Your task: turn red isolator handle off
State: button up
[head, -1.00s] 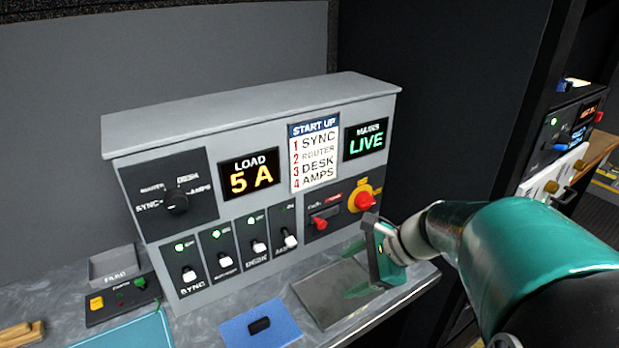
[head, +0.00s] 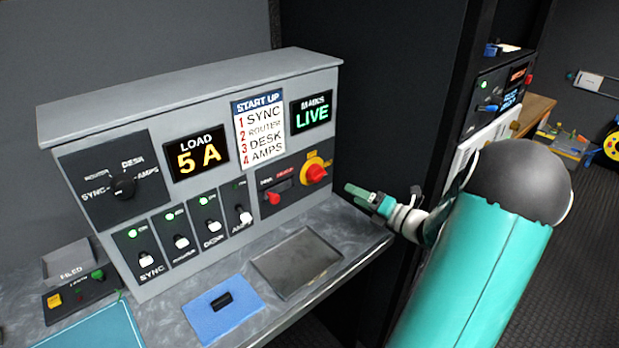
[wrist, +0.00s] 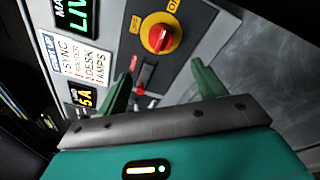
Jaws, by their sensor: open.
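The red rotary handle (head: 316,173) sits on a round yellow plate at the right end of the grey panel (head: 205,85). In the wrist view the handle (wrist: 159,38) is beyond the fingertips, near the top. A smaller red lever (head: 272,198) is to its left on the same dark plate; it also shows in the wrist view (wrist: 140,90), partly beside one finger. My gripper (head: 358,192) is open and empty, to the right of the red handle and apart from it. In the wrist view its two green fingers (wrist: 165,78) are spread wide.
The panel has a selector knob (head: 123,186), several white-tipped switches, a load display (head: 200,157) reading 5 A and a mains display (head: 311,110) reading LIVE. A grey tray (head: 296,262) and a blue mat (head: 222,312) lie on the bench in front. A dark wall stands behind my gripper.

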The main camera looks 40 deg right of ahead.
aim_at(322, 176)
jog(key=shift+m, duration=0.3)
jog(key=w, duration=0.4)
jog(key=w+a, duration=0.1)
jog(key=w, duration=0.8)
jog(key=shift+w+a, duration=0.1)
jog(key=shift+a, duration=0.15)
jog(key=c, duration=1)
